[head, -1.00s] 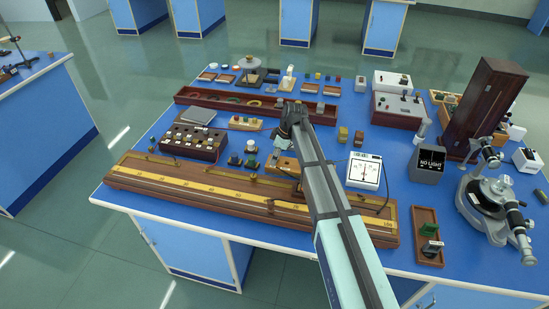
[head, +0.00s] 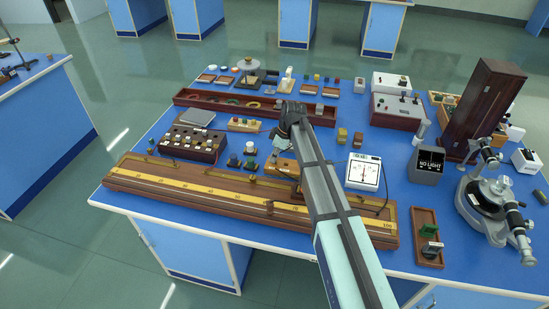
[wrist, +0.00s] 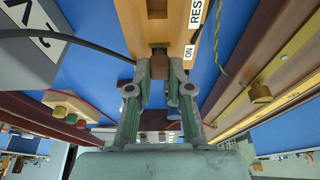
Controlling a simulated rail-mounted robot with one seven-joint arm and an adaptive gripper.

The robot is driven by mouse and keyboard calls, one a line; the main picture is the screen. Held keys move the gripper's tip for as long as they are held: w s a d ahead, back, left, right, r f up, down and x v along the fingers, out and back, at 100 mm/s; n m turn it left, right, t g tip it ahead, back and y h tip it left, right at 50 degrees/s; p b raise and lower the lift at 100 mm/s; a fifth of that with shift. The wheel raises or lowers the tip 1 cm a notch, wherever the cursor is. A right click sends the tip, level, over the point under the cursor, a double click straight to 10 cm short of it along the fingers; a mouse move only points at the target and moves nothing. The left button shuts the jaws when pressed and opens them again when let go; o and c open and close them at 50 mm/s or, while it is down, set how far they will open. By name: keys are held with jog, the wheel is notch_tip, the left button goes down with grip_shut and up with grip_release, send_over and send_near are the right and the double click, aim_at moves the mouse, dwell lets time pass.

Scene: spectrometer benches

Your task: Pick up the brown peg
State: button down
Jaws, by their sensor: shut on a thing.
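My gripper (wrist: 160,76) is in the middle of the wrist view, with its two fingers closed on a small brown peg (wrist: 159,64). The peg sits between the fingertips, at the near end of a light wooden box (wrist: 128,14) marked ON and RES. I cannot tell whether the peg is clear of the box. In the head view the wooden box (head: 282,166) lies behind the long scale board, and my arm hides the fingertips and the peg there.
The long wooden scale board (head: 200,190) runs along the front of the bench. A white meter (head: 363,171) stands to the right of my arm, and a dark plug box (head: 192,145) to the left. A black cable (wrist: 80,42) crosses beside the gripper.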

notch_tip(320, 180, up, 22)
jog(key=b, duration=0.2)
dwell(0.7)
